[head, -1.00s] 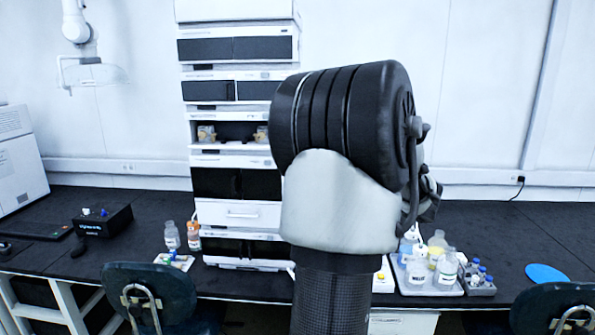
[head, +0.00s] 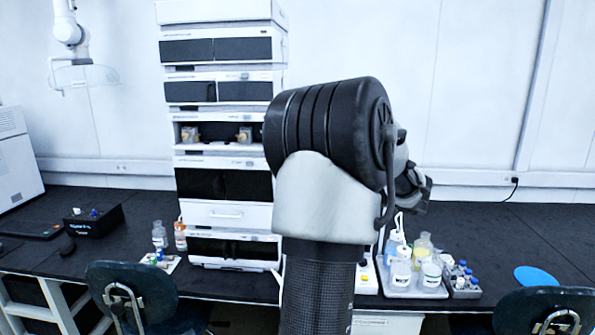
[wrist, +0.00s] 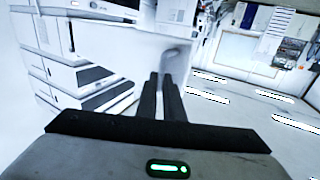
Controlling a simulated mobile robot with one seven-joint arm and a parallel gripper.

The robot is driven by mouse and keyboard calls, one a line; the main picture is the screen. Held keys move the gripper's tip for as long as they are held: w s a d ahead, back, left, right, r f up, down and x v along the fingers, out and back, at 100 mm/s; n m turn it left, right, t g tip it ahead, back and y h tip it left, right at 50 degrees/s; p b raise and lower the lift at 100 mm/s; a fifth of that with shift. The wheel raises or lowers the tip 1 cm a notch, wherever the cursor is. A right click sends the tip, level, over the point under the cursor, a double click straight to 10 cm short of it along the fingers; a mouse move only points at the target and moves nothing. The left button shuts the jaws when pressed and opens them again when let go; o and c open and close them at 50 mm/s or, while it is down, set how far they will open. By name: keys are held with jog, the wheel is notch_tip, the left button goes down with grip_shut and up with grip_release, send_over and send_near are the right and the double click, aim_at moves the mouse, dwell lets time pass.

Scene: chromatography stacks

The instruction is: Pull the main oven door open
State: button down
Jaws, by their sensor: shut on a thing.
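In the wrist view, my gripper (wrist: 160,98) shows as two dark fingers close together, shut at the edge of a pale panel. That panel (wrist: 122,50) is wide and smooth, and I take it to be the oven door. A grey curved part (wrist: 173,56) lies just beyond the fingertips; I cannot tell if it is the handle. In the head view my own arm covers the middle, and the fingertips and their contact are hidden. The tall instrument stack (head: 222,163) stands left of my arm, with a white drawer-like front (head: 226,215) in it.
A tray (head: 415,291) with several bottles stands on the dark bench right of my arm. Two bottles (head: 180,238) stand left of the stack. Chairs (head: 130,290) (head: 545,310) stand in front at left and right. A blue disc (head: 536,276) lies at right.

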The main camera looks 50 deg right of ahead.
jog(key=shift+w+d+r, duration=0.2)
jog(key=shift+d, duration=0.05)
jog(key=c, duration=2)
grip_release()
jog(key=shift+w+d+f, duration=0.1)
jog(key=shift+w, duration=0.05)
jog(key=shift+o, duration=0.5)
jog(key=shift+w+d+f, duration=0.15)
jog(key=shift+w+d, duration=0.05)
jog(key=shift+s+a, duration=0.1)
jog(key=shift+s, duration=0.1)
jog(key=s+d+b, duration=0.2)
jog(key=s, duration=1.5)
jog(key=shift+d, duration=0.25)
